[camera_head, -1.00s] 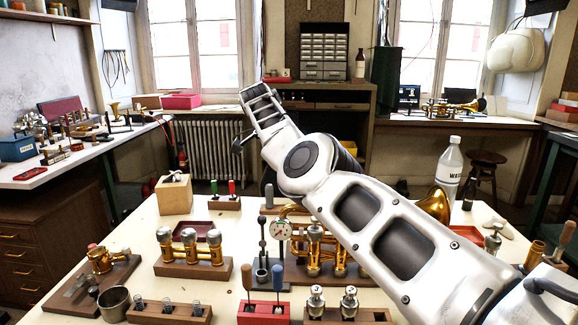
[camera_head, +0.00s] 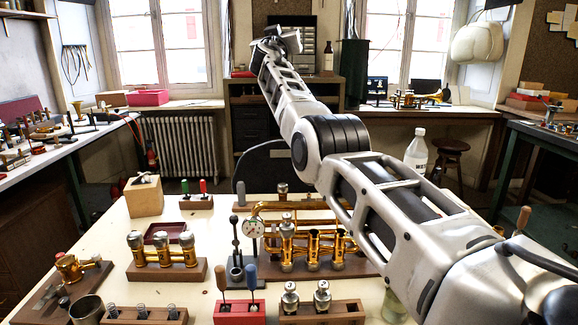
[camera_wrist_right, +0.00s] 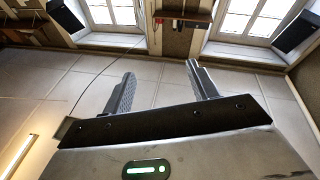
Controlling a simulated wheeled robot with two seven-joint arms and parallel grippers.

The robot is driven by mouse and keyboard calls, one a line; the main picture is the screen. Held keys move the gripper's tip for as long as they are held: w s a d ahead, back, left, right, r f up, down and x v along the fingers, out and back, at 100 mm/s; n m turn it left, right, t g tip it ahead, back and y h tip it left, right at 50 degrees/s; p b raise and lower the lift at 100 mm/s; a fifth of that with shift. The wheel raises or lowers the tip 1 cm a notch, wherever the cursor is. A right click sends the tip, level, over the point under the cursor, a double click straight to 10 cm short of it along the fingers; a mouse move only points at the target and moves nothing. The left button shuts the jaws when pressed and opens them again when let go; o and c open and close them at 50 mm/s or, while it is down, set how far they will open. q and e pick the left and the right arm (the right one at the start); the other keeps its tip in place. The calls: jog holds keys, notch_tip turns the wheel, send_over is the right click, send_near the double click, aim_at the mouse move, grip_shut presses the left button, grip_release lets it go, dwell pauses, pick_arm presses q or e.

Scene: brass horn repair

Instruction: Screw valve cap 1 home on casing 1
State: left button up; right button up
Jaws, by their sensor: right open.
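The brass horn (camera_head: 350,240) lies on a wooden board on the bench, with its three casings upright. The leftmost casing (camera_head: 287,258) carries a taller silver-topped part (camera_head: 287,228), apparently a valve with its cap; I cannot tell how far the cap is seated. The other two casings (camera_head: 313,252) look lower. Two silver-topped numbered valves (camera_head: 290,298) stand in a wooden block in front. My right gripper (camera_head: 278,42) is raised far above and behind the horn. In the right wrist view its fingers (camera_wrist_right: 161,85) are apart with nothing between them. My left gripper is not in view.
A dial gauge (camera_head: 253,228) stands at the horn's left. A red block (camera_head: 240,313) with upright tools is in front. My right arm crosses above the horn's right side.

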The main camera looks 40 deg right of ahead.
jog(key=w+a+r+n+t+y, duration=0.3)
jog(key=a+r+n+t+y, duration=0.4)
jog(key=n, duration=0.6)
jog(key=w+a+f+n+g+y, duration=0.15)
jog(key=a+f+n+y, duration=0.55)
jog(key=n+y, duration=0.75)
jog(key=n+g+h, duration=0.5)
jog(key=n+g, duration=1.2)
jog(key=g, duration=0.2)
send_over(289, 216)
notch_tip(289, 216, down, 28)
notch_tip(289, 216, down, 14)
jog(key=shift+r+b, duration=0.1)
jog(key=shift+b, duration=0.25)
jog(key=shift+f, duration=0.9)
